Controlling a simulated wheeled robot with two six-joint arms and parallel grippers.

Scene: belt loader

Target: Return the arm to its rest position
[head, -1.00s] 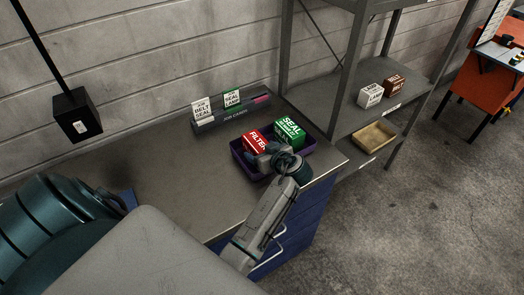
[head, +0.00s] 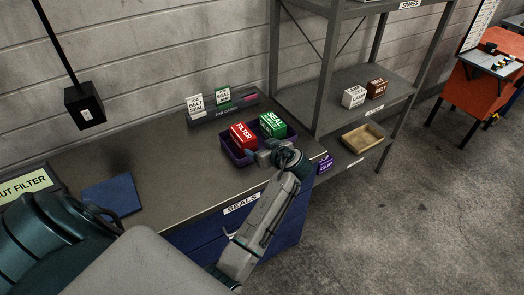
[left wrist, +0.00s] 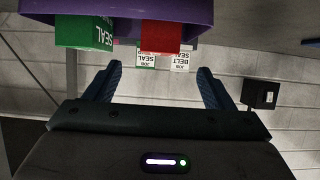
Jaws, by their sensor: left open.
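My left gripper (head: 264,156) is open and empty at the front edge of the purple tray (head: 230,152). Its two blue fingers stand apart in the left wrist view (left wrist: 157,88), with nothing between them. The arm comes up from the lower middle of the head view, bent, its wrist beside the tray. In the tray a red FILTER box (head: 242,136) sits left of a green SEAL box (head: 271,125). The left wrist view is upside down and shows the tray (left wrist: 158,14) just beyond the fingers. My right gripper is not in view.
The tray stands on a grey bench (head: 160,165) with blue drawers. A card holder (head: 222,112) is behind it. A metal shelf (head: 340,110) to the right holds white and brown boxes and a tan bin (head: 362,138). A black box (head: 86,105) hangs at left.

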